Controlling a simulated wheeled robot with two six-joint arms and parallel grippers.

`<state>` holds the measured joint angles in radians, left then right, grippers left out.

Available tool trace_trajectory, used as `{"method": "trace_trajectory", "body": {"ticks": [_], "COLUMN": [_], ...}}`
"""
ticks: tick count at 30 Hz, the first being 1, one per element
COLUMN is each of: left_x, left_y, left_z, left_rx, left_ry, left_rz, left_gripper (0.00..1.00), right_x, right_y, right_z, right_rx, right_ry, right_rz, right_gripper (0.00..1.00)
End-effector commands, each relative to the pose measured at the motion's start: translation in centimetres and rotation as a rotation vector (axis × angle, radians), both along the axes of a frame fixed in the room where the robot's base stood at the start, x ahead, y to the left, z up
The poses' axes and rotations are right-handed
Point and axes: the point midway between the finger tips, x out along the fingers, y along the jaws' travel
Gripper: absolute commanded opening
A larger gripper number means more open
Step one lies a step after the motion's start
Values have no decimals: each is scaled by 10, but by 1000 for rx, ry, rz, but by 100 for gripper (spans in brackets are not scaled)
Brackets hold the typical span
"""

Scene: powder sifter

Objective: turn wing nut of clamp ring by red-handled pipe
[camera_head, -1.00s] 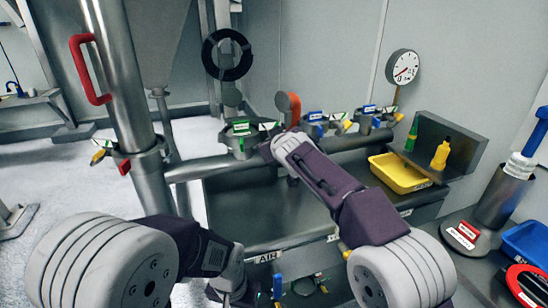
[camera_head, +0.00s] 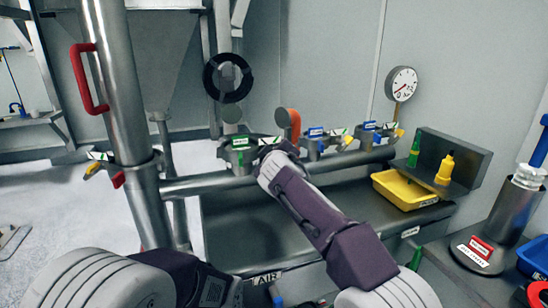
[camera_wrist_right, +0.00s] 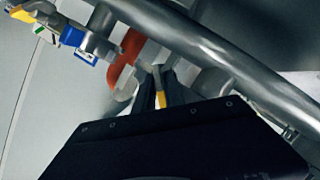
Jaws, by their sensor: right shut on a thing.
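The large upright steel pipe with a red handle (camera_head: 86,78) stands at the left of the head view. A clamp ring (camera_head: 140,165) circles this pipe below the handle, with a yellow and a red part at its left. My right gripper (camera_head: 264,150) is at the horizontal pipe, beside a clamp with a green label (camera_head: 240,143), well right of the red-handled pipe. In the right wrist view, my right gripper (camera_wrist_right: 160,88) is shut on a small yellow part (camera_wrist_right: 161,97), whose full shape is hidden. My left arm shows at the bottom; its fingers are not visible.
Blue-labelled clamps (camera_head: 317,140) sit along the horizontal pipe (camera_head: 210,184), right of an orange handle (camera_head: 290,122). A yellow tray (camera_head: 404,190), bottles and a gauge (camera_head: 402,83) are to the right. Open floor lies at the left.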

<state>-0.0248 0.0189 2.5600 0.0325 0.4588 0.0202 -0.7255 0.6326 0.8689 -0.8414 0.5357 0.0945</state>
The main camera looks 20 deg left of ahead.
Motion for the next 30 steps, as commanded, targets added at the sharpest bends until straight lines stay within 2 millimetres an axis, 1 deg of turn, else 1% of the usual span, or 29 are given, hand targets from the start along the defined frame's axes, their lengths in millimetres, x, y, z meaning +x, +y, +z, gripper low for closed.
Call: {"method": "trace_trajectory", "body": {"ticks": [7, 8, 9, 17, 20, 23, 27, 30], "left_x": [0, 0, 0, 0, 0, 0, 0, 0], "left_y": [0, 0, 0, 0, 0, 0, 0, 0], "left_z": [0, 0, 0, 0, -3, -10, -22, -26], "left_rx": [0, 0, 0, 0, 0, 0, 0, 0], "left_ry": [0, 0, 0, 0, 0, 0, 0, 0], "left_rz": [0, 0, 0, 0, 0, 0, 0, 0], "left_gripper": [0, 0, 0, 0, 0, 0, 0, 0], "right_x": [0, 0, 0, 0, -3, -14, -39, -57], "right_y": [1, 1, 1, 0, -1, -4, -12, -18], "right_z": [1, 1, 1, 0, 1, 3, 10, 16], "right_rx": [3, 3, 2, 2, 3, 3, 4, 4], "right_ry": [-3, -3, -2, -1, -1, -2, -3, -2], "right_rz": [2, 2, 2, 1, 1, 2, 4, 3], "right_gripper": [0, 23, 30, 30, 30, 30, 30, 30]}}
